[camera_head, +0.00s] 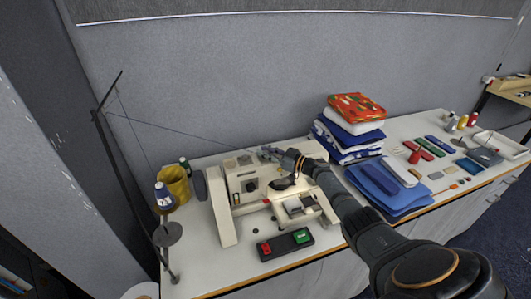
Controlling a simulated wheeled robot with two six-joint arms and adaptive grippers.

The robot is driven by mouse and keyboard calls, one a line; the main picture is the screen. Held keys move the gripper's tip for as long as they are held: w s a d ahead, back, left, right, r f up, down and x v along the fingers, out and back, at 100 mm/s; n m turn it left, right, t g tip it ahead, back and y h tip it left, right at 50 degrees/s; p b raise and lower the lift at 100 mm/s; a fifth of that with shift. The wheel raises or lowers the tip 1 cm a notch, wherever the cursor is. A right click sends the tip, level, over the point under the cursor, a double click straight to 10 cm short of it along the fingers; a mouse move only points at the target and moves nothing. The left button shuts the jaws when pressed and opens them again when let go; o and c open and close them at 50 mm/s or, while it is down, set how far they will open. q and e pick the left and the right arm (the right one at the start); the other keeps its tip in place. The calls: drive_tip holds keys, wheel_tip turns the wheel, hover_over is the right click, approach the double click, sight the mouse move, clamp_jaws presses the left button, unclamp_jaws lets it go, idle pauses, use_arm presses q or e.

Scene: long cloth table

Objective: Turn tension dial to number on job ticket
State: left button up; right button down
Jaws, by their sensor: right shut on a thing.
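A cream sewing machine (243,183) stands on the left part of the table. A row of round dials, including the left one (229,163) and a middle one (244,160), sits along its upper rear edge. My right gripper (264,153) reaches in from the right and is at the right end of this row, shut on a dial there. The gripper largely hides that dial, and no numbers on it can be read. I cannot pick out a job ticket or its number at this size. My left gripper is not in view.
A red-and-green switch box (286,244) lies in front. Folded fabrics (350,130) and blue cloth (388,190) are right of my arm. Spools and small items fill the far right.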

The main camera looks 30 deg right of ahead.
drive_tip(key=c, duration=1.1)
unclamp_jaws()
drive_tip(key=shift+s+d, duration=0.1)
drive_tip(key=v, duration=1.2)
drive_tip(key=shift+f, duration=0.1)
